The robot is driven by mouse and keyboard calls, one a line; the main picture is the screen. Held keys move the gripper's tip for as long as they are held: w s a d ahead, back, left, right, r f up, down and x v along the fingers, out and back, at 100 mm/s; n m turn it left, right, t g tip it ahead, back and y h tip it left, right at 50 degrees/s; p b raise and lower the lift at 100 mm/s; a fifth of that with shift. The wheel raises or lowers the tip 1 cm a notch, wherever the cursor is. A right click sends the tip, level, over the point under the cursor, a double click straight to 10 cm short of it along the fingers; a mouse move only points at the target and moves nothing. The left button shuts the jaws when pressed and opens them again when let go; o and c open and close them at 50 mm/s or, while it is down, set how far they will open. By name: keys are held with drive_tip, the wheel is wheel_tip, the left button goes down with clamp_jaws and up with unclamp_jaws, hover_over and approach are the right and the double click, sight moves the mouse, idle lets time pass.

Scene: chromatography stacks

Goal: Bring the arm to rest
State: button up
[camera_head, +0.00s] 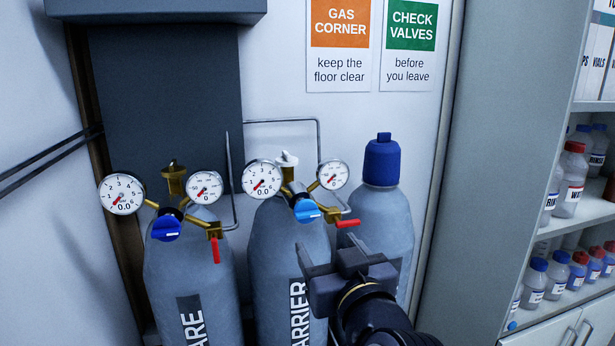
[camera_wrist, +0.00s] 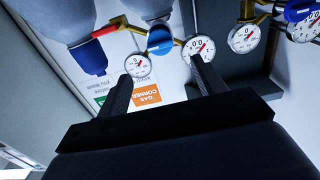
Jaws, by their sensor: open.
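My gripper (camera_head: 345,264) is in front of the carrier cylinder (camera_head: 282,240) and the capped cylinder (camera_head: 384,222) in the head view. In the wrist view its two black fingers (camera_wrist: 160,70) stand wide apart with nothing held between them. The carrier cylinder bears a regulator with two dials, a blue knob (camera_head: 306,211) and a red lever (camera_head: 348,224). Part of the carrier label is hidden behind my gripper. The wrist picture is upside down, with the dials and the blue knob (camera_wrist: 160,40) beyond the fingers.
A second cylinder (camera_head: 190,275) with its own regulator, blue knob and red lever (camera_head: 216,251) stands at the left. A shelf unit (camera_head: 592,213) with several bottles is at the right. Wall signs (camera_head: 342,45) hang behind. The floor is not visible.

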sight(309, 217)
drive_tip(key=b+x, duration=0.1)
drive_tip(key=x, duration=0.9)
drive_tip(key=shift+f+m+b, duration=0.15)
drive_tip(key=shift+m+b, duration=0.25)
drive_tip(key=shift+b, duration=0.15)
drive_tip(key=shift+s+d+m+b, duration=0.15)
drive_tip(key=shift+m+b, duration=0.2)
drive_tip(key=shift+m, duration=0.65)
drive_tip(key=shift+m+b, duration=0.4)
drive_tip(key=shift+m, duration=0.6)
drive_tip(key=m+b, duration=0.1)
drive_tip(key=m, duration=0.3)
drive_tip(key=shift+m+b, duration=0.3)
drive_tip(key=m+b, duration=0.1)
drive_tip(key=m, duration=0.8)
drive_tip(key=shift+b, duration=0.3)
